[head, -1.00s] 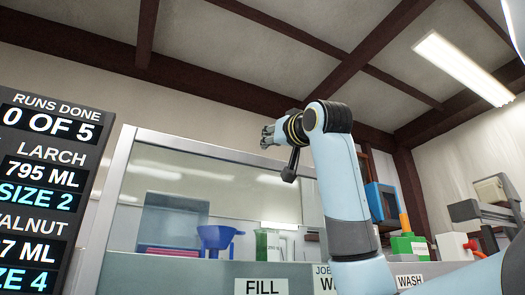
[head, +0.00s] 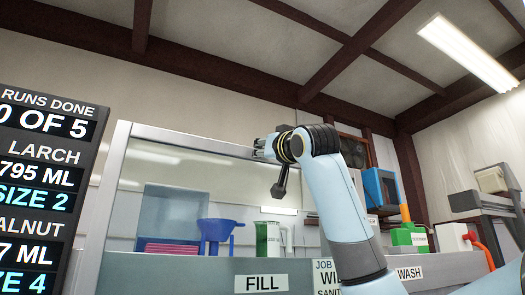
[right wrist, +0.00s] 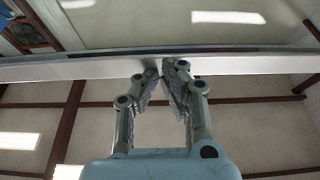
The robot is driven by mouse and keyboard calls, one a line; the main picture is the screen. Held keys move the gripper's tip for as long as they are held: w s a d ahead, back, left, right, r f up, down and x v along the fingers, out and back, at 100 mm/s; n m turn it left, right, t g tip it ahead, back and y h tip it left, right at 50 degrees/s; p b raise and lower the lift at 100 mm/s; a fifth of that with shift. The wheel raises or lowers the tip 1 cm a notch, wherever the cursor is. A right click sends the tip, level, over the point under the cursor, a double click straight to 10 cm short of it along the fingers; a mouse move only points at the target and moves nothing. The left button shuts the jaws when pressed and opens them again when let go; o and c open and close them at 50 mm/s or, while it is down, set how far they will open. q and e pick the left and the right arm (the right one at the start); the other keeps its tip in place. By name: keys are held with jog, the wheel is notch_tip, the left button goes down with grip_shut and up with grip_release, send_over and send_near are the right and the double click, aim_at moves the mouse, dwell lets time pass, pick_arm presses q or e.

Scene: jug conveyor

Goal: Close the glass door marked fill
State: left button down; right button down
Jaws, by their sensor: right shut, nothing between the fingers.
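The glass door (head: 190,143) is a clear pane with a pale metal frame, at the left of the head view above the FILL label (head: 261,283). Its top rail slopes down to the right. My right gripper (head: 262,149) is at the right part of this top rail. In the right wrist view, the shut, empty fingers (right wrist: 162,72) overlap a long pale rail (right wrist: 60,70). I cannot tell whether they touch it. My left gripper is out of view.
Behind the glass are a blue funnel (head: 216,228), a green jug (head: 268,238) and a pink stack (head: 172,248). A dark run board (head: 40,190) stands at the left. A blue machine (head: 382,190), a green box (head: 408,236) and a WASH label (head: 410,273) are at the right.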

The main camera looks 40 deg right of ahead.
notch_tip(320, 180, down, 38)
jog(key=b, duration=2.8)
jog(key=shift+b, duration=0.4)
jog(key=shift+r, duration=0.1)
